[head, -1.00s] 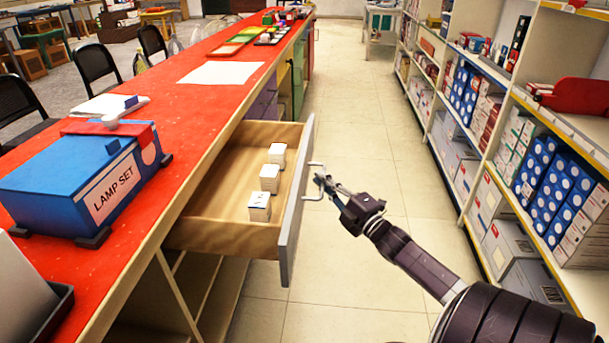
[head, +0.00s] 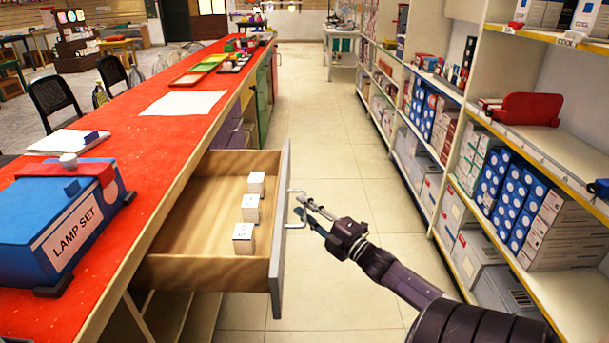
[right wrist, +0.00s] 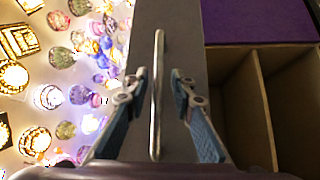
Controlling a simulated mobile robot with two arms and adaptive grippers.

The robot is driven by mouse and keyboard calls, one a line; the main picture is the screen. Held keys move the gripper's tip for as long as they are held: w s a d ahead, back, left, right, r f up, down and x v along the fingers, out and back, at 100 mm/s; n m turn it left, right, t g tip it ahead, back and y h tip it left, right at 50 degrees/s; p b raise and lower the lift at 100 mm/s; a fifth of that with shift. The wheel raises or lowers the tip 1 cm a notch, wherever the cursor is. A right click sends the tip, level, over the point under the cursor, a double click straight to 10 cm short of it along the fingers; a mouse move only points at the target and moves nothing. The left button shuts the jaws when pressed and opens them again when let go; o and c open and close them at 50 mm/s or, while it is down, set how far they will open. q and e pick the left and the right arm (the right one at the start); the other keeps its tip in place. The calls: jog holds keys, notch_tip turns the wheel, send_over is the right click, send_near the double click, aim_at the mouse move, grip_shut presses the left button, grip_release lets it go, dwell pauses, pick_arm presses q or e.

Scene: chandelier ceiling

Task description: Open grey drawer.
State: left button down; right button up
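The grey drawer stands pulled out from the red-topped counter, with its grey front (head: 279,240) facing right in the head view. Its wooden inside shows, with several small white boxes (head: 249,211) in a row. A metal bar handle (head: 290,222) is on the front and also shows in the right wrist view (right wrist: 157,95). My right gripper (head: 304,208) is at the handle. In the right wrist view its two fingers (right wrist: 157,82) are apart on either side of the bar, with gaps on both sides. My left gripper is not in view.
The red counter (head: 165,135) carries a blue lamp set box (head: 60,225) and a white sheet (head: 185,103). Stocked shelves (head: 470,110) line the right side. The tiled aisle (head: 335,165) between them is clear beyond my right arm.

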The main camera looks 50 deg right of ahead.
jog(key=s+a+f, duration=0.1)
jog(key=s, duration=1)
jog(key=shift+s+f, duration=0.25)
jog(key=shift+s, duration=0.15)
